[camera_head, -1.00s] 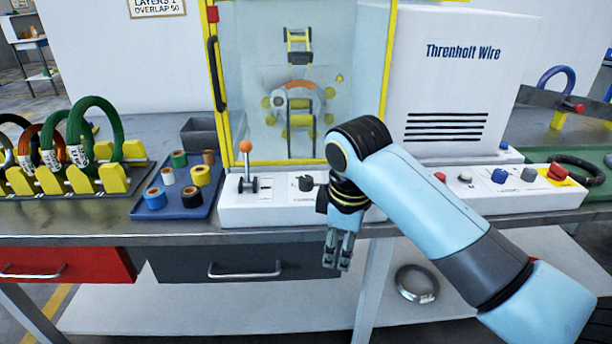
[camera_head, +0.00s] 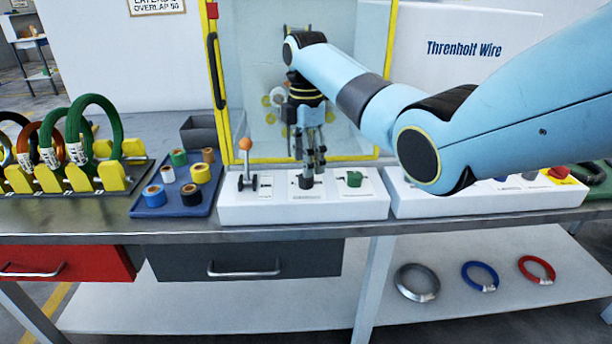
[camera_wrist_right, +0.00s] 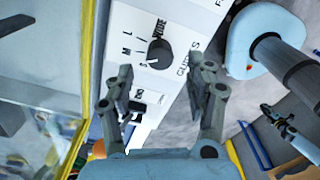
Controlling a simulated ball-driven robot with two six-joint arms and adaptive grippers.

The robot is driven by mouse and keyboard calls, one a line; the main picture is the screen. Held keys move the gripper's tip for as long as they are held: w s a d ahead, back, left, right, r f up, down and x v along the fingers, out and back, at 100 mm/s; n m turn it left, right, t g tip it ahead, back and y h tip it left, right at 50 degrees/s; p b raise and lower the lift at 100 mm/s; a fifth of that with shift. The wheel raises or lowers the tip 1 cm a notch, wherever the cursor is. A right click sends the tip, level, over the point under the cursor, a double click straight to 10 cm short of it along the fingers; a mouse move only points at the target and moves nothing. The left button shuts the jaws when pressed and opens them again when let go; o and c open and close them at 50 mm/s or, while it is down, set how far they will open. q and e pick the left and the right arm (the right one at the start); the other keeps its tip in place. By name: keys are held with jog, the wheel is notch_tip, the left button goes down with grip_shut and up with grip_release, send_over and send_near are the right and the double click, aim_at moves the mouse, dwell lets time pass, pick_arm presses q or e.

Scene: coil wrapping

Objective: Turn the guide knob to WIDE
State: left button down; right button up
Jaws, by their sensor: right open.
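The guide knob (camera_head: 306,182) is a small dark knob on the white control panel (camera_head: 350,208), between a lever and a green knob. In the right wrist view the black knob (camera_wrist_right: 160,53) sits beside the word GUIDES, with S, M, L and WIDE around it. Its pale mark seems to face S, away from WIDE. My right gripper (camera_head: 310,163) points down just above the knob and partly covers it. In the right wrist view its fingers (camera_wrist_right: 166,78) are apart with nothing between them. A small gripper at lower right there (camera_wrist_right: 282,122) seems to be my left one; its opening is unclear.
An orange-topped lever (camera_head: 246,165) stands left of the knob and a green knob (camera_head: 354,179) right of it. The yellow-framed clear guard (camera_head: 225,90) rises close behind. A blue tray of tape rolls (camera_head: 210,205) lies left of the panel. Coils lie on the shelf below.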

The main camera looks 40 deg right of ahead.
aim_at(306, 181)
notch_tip(306, 181, down, 4)
jog(key=shift+f, duration=0.15)
grip_shut()
dwell(0.4)
